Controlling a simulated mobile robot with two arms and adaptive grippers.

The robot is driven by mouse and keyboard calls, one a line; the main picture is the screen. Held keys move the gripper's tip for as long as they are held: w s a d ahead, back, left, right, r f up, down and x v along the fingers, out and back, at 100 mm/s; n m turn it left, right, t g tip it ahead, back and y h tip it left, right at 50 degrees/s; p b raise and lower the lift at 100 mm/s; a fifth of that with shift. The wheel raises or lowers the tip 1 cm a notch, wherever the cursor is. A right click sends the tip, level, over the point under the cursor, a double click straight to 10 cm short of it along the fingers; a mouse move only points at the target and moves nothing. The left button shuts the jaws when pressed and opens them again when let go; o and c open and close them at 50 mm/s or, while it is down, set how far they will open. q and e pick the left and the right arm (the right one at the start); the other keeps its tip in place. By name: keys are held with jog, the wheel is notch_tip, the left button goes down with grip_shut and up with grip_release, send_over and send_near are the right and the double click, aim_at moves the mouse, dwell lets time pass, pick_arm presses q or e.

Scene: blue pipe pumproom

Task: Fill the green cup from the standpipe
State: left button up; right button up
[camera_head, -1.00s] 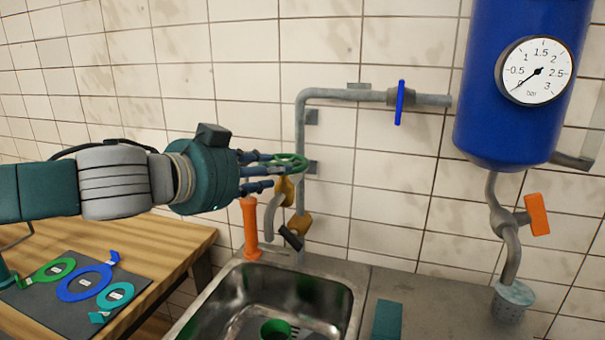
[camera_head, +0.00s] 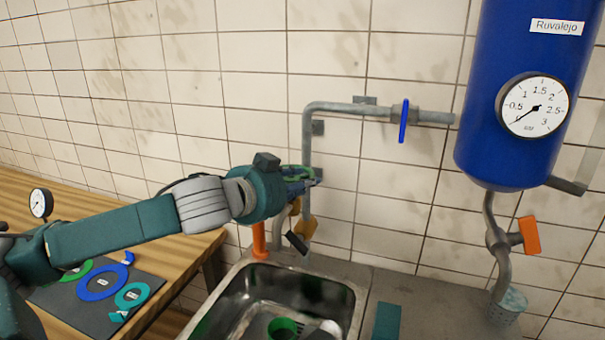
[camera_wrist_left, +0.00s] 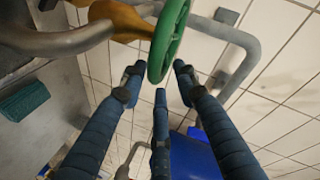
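The green cup (camera_head: 283,328) stands in the steel sink, low in the head view and partly cut off by the frame edge. The grey standpipe (camera_head: 307,150) rises behind the sink along the wall. My left gripper (camera_head: 312,177) is at the standpipe's green handwheel (camera_wrist_left: 169,40). In the left wrist view, its blue fingers (camera_wrist_left: 158,82) are spread around the wheel's near rim, with a visible gap on the left side. Firm contact cannot be seen. A brass valve with a black lever (camera_head: 297,242) sits below the gripper. My right gripper is out of view.
The sink (camera_head: 246,296) has an orange post (camera_head: 260,240) at its back left. A teal block (camera_head: 387,321) lies on the right counter. A blue tank (camera_head: 510,110) with gauge hangs right. A wooden table (camera_head: 190,245) carries a mat with rings.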

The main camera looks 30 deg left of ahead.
pick_arm(q)
jog(key=shift+w+d+f, duration=0.1)
jog(key=shift+w+d, duration=0.1)
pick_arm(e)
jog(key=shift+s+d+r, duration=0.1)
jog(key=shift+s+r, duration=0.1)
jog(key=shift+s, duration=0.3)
pick_arm(q)
grip_shut()
jog(key=shift+a, duration=0.1)
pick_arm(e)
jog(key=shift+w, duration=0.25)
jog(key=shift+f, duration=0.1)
